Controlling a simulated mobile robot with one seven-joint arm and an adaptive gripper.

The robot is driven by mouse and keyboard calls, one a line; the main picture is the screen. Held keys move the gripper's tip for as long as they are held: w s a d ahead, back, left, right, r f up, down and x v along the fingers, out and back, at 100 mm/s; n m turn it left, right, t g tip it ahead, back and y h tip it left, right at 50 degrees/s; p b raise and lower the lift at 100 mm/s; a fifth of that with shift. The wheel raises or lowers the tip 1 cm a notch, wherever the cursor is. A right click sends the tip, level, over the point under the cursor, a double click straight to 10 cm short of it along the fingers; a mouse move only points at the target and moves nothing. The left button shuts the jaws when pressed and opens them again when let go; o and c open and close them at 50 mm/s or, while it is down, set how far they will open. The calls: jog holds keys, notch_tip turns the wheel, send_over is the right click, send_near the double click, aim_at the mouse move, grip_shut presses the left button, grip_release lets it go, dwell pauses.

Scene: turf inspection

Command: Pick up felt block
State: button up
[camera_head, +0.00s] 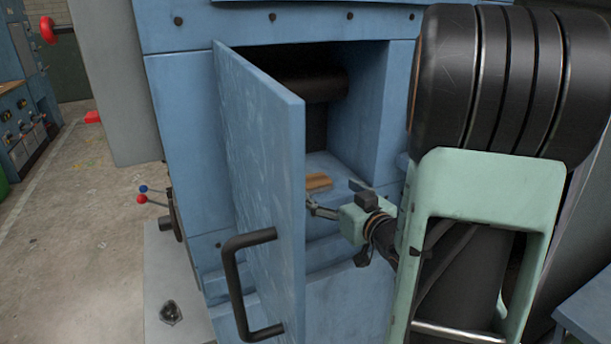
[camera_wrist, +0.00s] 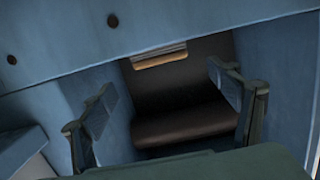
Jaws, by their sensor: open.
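The felt block (camera_head: 318,181) looks like a flat tan-brown piece lying on the floor of a blue machine's open compartment. In the wrist view, a tan-edged piece (camera_wrist: 160,58) that looks like the same block shows at the upper middle, beyond the fingertips. My gripper (camera_head: 335,200) is at the compartment mouth, just in front of the block and apart from it. In the wrist view, my gripper's two fingers (camera_wrist: 164,102) are spread wide with nothing between them. Part of the block's far side is hard to make out in the dark.
The blue door (camera_head: 262,150) with its black handle (camera_head: 232,285) stands open, left of my gripper. The compartment's side wall (camera_head: 366,115) is close on the right. A dark roller (camera_head: 312,87) crosses the upper compartment. Clear floor (camera_head: 85,210) lies at the left.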

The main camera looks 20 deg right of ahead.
aim_at(318, 183)
jog(key=w, duration=0.2)
jog(key=w+f, duration=0.1)
jog(key=w, duration=0.4)
jog(key=shift+w+a+f, duration=0.1)
jog(key=shift+a+f, duration=0.05)
jog(key=shift+a, duration=0.1)
jog(key=shift+c, duration=0.5)
jog(key=c, duration=1.1)
